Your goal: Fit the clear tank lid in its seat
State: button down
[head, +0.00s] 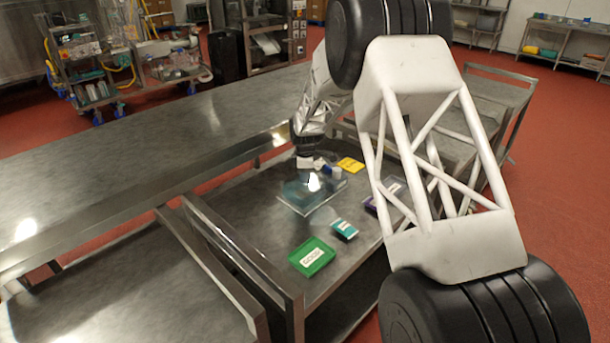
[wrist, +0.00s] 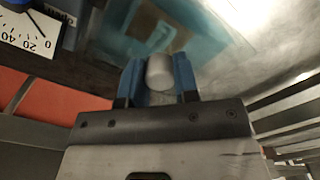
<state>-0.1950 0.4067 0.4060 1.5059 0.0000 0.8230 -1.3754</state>
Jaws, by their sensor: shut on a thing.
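My gripper (head: 318,168) is low over the metal cart in the head view. In the wrist view its blue fingers (wrist: 158,78) are shut on a pale grey round knob (wrist: 159,67). The clear tank lid (head: 298,201) shows as a see-through square sheet below the gripper, with a teal tint. In the wrist view a clear, teal-tinted surface (wrist: 135,42) lies beyond the knob. I cannot tell whether the lid rests on the cart or hangs just above it. The lid's seat cannot be made out.
The cart (head: 265,208) carries a green labelled tray (head: 312,257), a small teal tray (head: 344,229), a yellow one (head: 350,164) and a purple one (head: 392,190). A long steel table (head: 150,150) runs alongside. A dial gauge (wrist: 28,28) shows at the wrist view's upper left.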

jog(key=shift+f, duration=0.1)
jog(key=shift+c, duration=1.9)
grip_release()
jog(key=shift+r, duration=0.2)
jog(key=shift+r, duration=3.3)
jog(key=shift+r, duration=0.15)
notch_tip(320, 180, up, 8)
jog(key=shift+f, duration=0.2)
